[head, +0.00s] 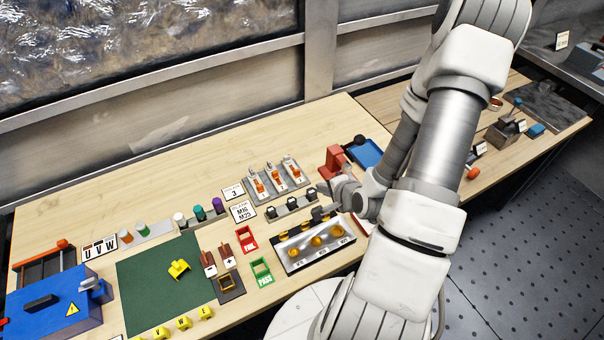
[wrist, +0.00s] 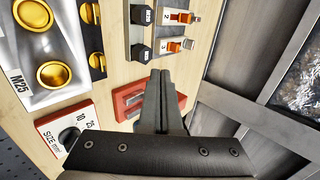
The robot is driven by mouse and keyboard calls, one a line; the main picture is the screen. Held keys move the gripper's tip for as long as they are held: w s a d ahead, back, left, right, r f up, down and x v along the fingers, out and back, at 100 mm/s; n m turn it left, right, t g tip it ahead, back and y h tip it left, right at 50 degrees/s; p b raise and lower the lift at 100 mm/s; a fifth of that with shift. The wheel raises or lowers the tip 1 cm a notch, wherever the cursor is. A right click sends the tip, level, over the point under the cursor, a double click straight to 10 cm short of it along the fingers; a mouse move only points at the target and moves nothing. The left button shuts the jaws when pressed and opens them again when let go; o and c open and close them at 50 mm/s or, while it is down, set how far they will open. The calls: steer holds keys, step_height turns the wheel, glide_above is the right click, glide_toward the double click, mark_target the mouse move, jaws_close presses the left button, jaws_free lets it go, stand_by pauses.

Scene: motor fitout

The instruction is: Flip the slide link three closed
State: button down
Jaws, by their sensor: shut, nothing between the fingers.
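Three slide links stand side by side on grey plates at the back middle of the bench, each with an orange lever. Slide link three (head: 293,171) is the rightmost in the head view. In the wrist view, slide link three (wrist: 174,46) shows its "3" label and orange lever with a metal tip, near link two (wrist: 180,16). I cannot tell whether link three's lever is open or closed. My gripper (wrist: 160,76) is shut and empty, its dark fingers apart from link three and in front of a red block. My wrist partly hides the gripper in the head view.
The red block (head: 334,160) stands right of the links. A rail with black knobs (head: 290,205) and a tray with gold discs (head: 316,243) lie in front of them. The bench behind the links is clear.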

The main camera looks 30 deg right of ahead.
mark_target(298, 171)
stand_by(0.3)
steer(key=b+x, duration=0.5)
steer(key=b, duration=0.9)
steer(key=shift+f+b, duration=0.3)
steer(key=shift+b, duration=0.05)
steer(key=x, duration=0.2)
steer(key=b+x, duration=0.1)
steer(key=x, duration=0.2)
steer(key=shift+w+r, duration=0.1)
steer(key=shift+w, duration=0.25)
steer(key=shift+w+r, duration=0.2)
steer(key=shift+w, duration=1.45)
steer(key=shift+w, duration=0.1)
steer(key=shift+w+a, duration=0.1)
steer(key=shift+w, duration=1.35)
